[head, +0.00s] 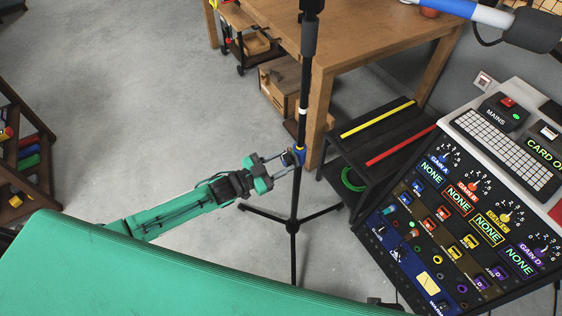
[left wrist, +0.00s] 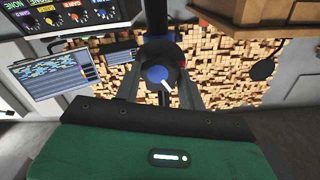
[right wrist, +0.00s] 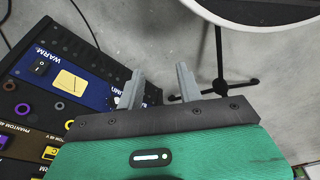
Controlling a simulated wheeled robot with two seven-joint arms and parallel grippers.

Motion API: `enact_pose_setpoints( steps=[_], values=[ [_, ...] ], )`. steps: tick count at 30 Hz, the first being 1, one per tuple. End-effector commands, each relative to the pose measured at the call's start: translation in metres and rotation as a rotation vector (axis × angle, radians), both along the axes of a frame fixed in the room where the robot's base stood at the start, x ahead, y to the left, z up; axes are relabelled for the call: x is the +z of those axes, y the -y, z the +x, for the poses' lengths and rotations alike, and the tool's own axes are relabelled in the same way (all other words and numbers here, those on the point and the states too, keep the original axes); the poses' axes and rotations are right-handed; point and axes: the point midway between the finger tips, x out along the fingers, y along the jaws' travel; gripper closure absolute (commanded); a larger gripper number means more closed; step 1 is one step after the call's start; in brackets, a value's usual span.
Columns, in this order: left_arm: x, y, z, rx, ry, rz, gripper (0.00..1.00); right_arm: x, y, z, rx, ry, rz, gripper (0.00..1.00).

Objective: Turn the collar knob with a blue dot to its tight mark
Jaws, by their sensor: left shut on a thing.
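The collar knob (head: 299,155) sits on the black upright stand (head: 304,95) in the middle of the head view. In the left wrist view the knob's face (left wrist: 158,75) shows a blue dot and a white pointer line that points down and right. My left gripper (head: 288,162) is shut on the knob, with one finger on each side of it. The left fingers (left wrist: 160,88) also show in the left wrist view. No tight mark can be made out. My right gripper (right wrist: 158,85) is open and empty, seen in the right wrist view near a console.
A console (head: 455,215) with knobs and labels stands at the right. A black step (head: 375,140) with yellow and red strips is beside the stand. A wooden table (head: 375,35) is behind. A shelf (head: 25,170) is at the far left. The floor between is clear.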

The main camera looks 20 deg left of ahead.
Motion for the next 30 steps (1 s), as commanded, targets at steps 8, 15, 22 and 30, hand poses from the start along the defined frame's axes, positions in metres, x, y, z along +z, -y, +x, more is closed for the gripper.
enact_pose_setpoints(
  steps=[8,15,22,30],
  values=[
    [-0.0003,0.0008,-0.0007,0.0,0.159,0.16,0.82,-0.0076,0.0011,-0.0027,0.001,-0.002,-0.001,0.64],
    [-0.0011,0.0007,-0.0011,0.0,0.277,0.279,0.82,-0.009,0.0011,-0.0022,0.002,-0.005,-0.002,0.64],
    [-0.0009,0.0006,-0.0009,0.0,0.349,0.352,0.82,-0.0031,0.0001,0.0021,0.002,0.004,-0.001,0.64],
    [-0.0009,0.001,-0.0011,-0.001,0.38,0.383,0.82,-0.0015,0.0,0.0018,0.001,0.002,-0.001,0.64]
  ],
)
